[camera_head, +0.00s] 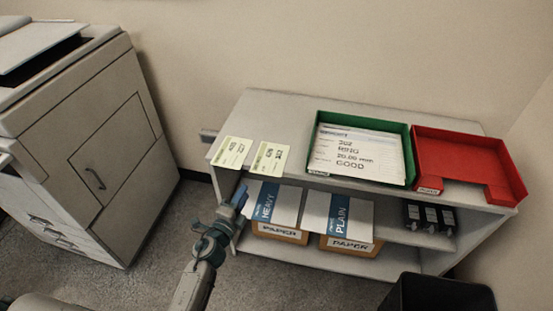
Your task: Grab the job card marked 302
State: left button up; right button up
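Two pale yellow-green cards lie on the shelf's top at its left end: a left card (232,152) and a right card (269,157). Their dark print is too small and turned to read surely. A white sheet (357,154) in the green tray (410,170) reads "302 RING 20.00 mm GOOD". My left gripper (236,203) is in front of the shelf's left end, below and apart from both cards. It looks empty, but its finger gap is not clear. My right gripper is not in view.
The shelf unit (262,106) also bears a red tray (465,148), which looks empty. Below are two paper boxes (277,206) (338,218) and several black boxes (430,217). A copier (90,150) stands left and a black bin (440,292) at front right. Carpet between is clear.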

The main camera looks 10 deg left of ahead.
pick_arm(q)
send_near(260, 168)
jog(key=w, duration=0.4)
jog(key=w+d, duration=0.1)
jog(key=w, duration=0.2)
jog(key=shift+s, duration=0.1)
jog(key=shift+c, duration=0.2)
grip_shut()
